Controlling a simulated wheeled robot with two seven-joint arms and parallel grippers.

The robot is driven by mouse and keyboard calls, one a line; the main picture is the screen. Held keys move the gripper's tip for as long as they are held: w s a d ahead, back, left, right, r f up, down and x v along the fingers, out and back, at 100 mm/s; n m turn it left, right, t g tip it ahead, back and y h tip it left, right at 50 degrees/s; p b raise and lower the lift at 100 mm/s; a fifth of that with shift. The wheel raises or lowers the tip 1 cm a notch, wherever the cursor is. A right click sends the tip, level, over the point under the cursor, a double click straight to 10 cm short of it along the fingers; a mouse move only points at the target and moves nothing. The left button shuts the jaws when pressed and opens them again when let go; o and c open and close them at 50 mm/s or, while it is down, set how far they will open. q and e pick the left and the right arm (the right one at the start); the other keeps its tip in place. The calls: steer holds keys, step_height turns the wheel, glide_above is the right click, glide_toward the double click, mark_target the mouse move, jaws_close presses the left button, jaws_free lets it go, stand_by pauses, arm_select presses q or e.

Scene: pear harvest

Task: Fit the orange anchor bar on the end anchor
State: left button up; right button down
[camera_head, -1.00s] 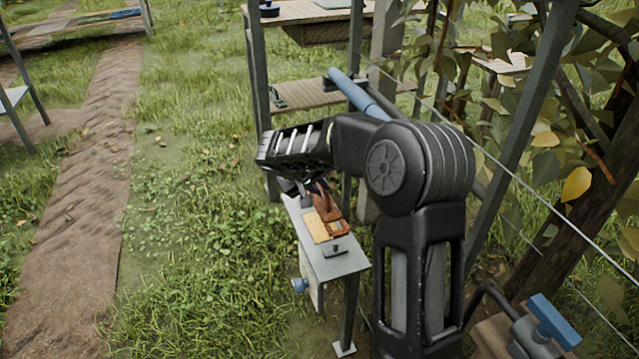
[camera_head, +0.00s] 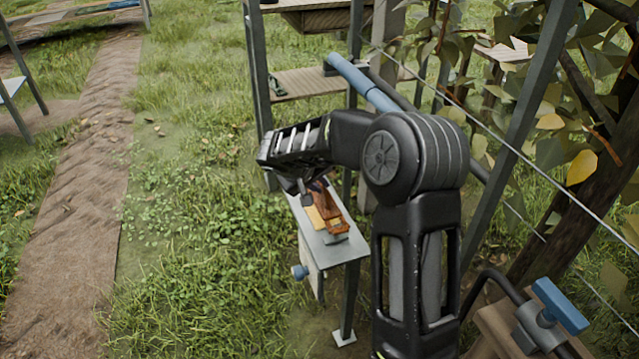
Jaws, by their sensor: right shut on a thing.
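My right gripper (camera_head: 312,193) points down over a narrow grey stand (camera_head: 348,252). Its fingertips are partly hidden by its own body. It is shut on an orange-brown piece (camera_head: 330,215), which seems to be the orange anchor bar. The piece is just over the stand top, beside a yellow-tan block (camera_head: 315,217) and close to a small grey block (camera_head: 334,238) at the near end. I cannot tell whether the piece touches the stand. I cannot make out the end anchor for certain. My left gripper is not in view.
A shelf rack (camera_head: 308,83) stands behind the stand. A wire (camera_head: 490,150) and leafy branches cross the right side. A blue-handled valve (camera_head: 558,306) is at lower right. Grass and a dirt path (camera_head: 75,200) lie open on the left.

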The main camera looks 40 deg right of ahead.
steer(key=shift+s+b, duration=0.15)
steer(key=shift+b, duration=0.45)
stand_by(1.1)
steer(key=shift+f, duration=0.1)
stand_by(0.4)
steer(key=shift+f+b, duration=1)
steer(key=shift+b, duration=0.2)
steer(key=shift+b, duration=0.35)
